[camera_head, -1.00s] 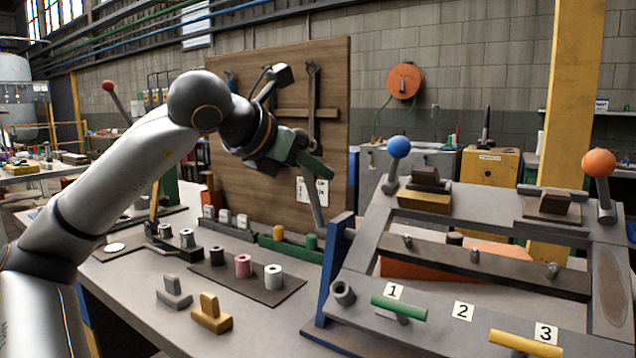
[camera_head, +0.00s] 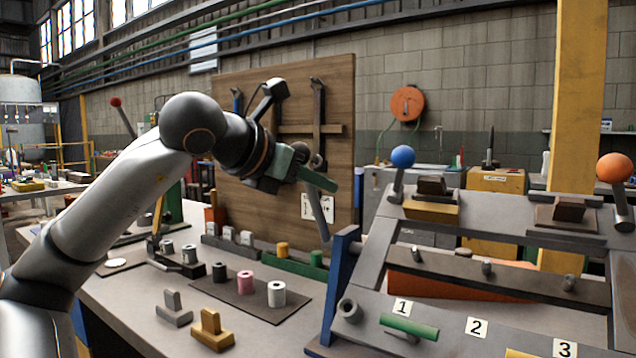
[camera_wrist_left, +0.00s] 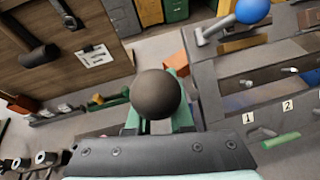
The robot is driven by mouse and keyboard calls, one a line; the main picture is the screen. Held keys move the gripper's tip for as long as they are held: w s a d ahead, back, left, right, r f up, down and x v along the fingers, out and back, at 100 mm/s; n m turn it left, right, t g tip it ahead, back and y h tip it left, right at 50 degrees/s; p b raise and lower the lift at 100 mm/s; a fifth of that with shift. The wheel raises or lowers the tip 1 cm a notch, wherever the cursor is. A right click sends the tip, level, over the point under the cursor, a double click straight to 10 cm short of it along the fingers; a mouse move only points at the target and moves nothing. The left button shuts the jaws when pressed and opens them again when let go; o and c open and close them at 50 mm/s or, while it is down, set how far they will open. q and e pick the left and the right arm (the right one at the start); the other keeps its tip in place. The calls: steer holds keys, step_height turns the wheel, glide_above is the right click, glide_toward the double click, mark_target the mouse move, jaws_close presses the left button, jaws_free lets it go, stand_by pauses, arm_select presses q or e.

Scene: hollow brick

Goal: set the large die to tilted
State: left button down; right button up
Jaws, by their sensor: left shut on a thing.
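A large grey sloping frame (camera_head: 378,262) with a blue side plate stands at the right. I take it for the large die, but cannot be sure. A lever (camera_head: 318,208) rises by its left side to a dark round knob (camera_head: 317,161). My left gripper (camera_head: 308,170) is at the lever's top, shut on this knob. In the left wrist view the dark knob (camera_wrist_left: 155,93) sits between the green fingers (camera_wrist_left: 157,122) and hides the lever below it. My right gripper is out of view.
Blue (camera_head: 403,156) and orange (camera_head: 614,168) ball levers stand on the frame's top. A green handle (camera_head: 409,327) sits by label 1. Left of the frame, the bench holds spools (camera_head: 245,282), a grey block (camera_head: 173,308) and a brass block (camera_head: 211,330). A wooden tool board (camera_head: 235,150) stands behind.

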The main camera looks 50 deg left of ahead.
arm_select(q)
steer(key=shift+w+d+f, duration=0.1)
steer(key=shift+d+f, duration=0.1)
steer(key=shift+f, duration=0.2)
steer(key=c, duration=1)
jaws_free()
steer(key=shift+w, duration=0.1)
steer(key=shift+o, duration=1)
steer(key=shift+r, duration=0.15)
steer(key=shift+s+r, duration=0.15)
steer(key=shift+s, duration=0.05)
steer(key=v, duration=1.1)
steer(key=shift+s+d+r, duration=0.2)
steer(key=shift+s, duration=0.1)
